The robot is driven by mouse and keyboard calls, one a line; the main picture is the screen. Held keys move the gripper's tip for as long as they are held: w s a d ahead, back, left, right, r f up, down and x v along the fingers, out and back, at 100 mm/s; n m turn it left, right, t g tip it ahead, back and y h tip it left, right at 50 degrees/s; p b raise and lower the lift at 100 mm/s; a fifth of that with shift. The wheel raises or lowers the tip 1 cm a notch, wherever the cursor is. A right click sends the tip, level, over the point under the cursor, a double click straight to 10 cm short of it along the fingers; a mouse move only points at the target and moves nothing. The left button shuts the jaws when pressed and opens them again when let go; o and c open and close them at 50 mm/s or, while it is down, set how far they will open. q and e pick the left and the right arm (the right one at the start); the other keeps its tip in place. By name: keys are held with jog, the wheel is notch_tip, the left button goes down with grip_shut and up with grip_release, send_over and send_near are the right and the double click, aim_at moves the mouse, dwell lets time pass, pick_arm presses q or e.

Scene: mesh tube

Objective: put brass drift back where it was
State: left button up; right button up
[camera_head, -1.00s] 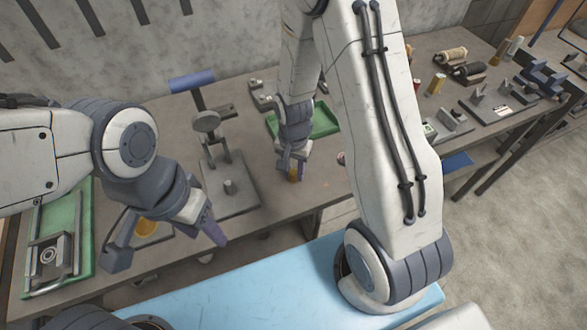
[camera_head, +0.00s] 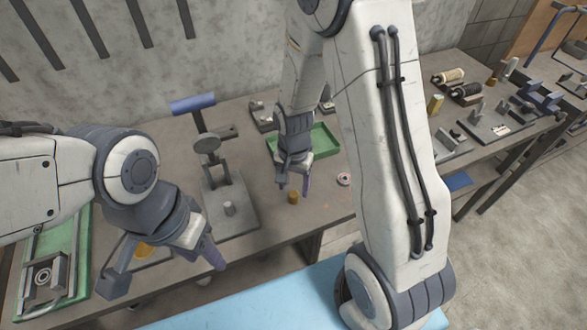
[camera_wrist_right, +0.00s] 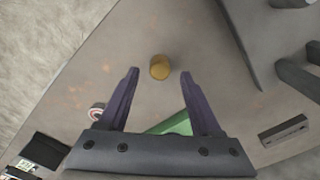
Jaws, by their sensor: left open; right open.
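A small brass cylinder, which looks like the brass drift (camera_head: 293,197), stands upright on the workbench to the right of the press base. It also shows in the right wrist view (camera_wrist_right: 159,67), beyond and between the fingertips. My right gripper (camera_head: 293,188) is open and empty, just above and behind the cylinder, apart from it; its two purple fingers also show in the wrist view (camera_wrist_right: 158,75). My left gripper (camera_head: 165,275) is open over the front left of the bench, with a yellow-orange round thing (camera_head: 146,250) partly hidden behind it.
An arbor press (camera_head: 228,190) with a blue handle stands left of the cylinder. A green tray (camera_head: 318,142) lies behind my right gripper. A small ring (camera_head: 344,179) lies to the right. A green tray (camera_head: 75,270) with a bearing fixture is at far left.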

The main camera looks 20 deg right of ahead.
aim_at(293, 195)
notch_tip(293, 195, up, 9)
jog(key=s+a+r+n, duration=0.3)
jog(key=s+a+n, duration=0.3)
jog(key=s+n, duration=0.2)
jog(key=s+a+r+n+y, duration=0.1)
jog(key=s+a+r+n, duration=0.2)
jog(key=s+a+n, duration=0.3)
jog(key=s+n, duration=0.2)
jog(key=s, duration=0.2)
jog(key=shift+a+r, duration=0.25)
jog(key=shift+r, duration=0.15)
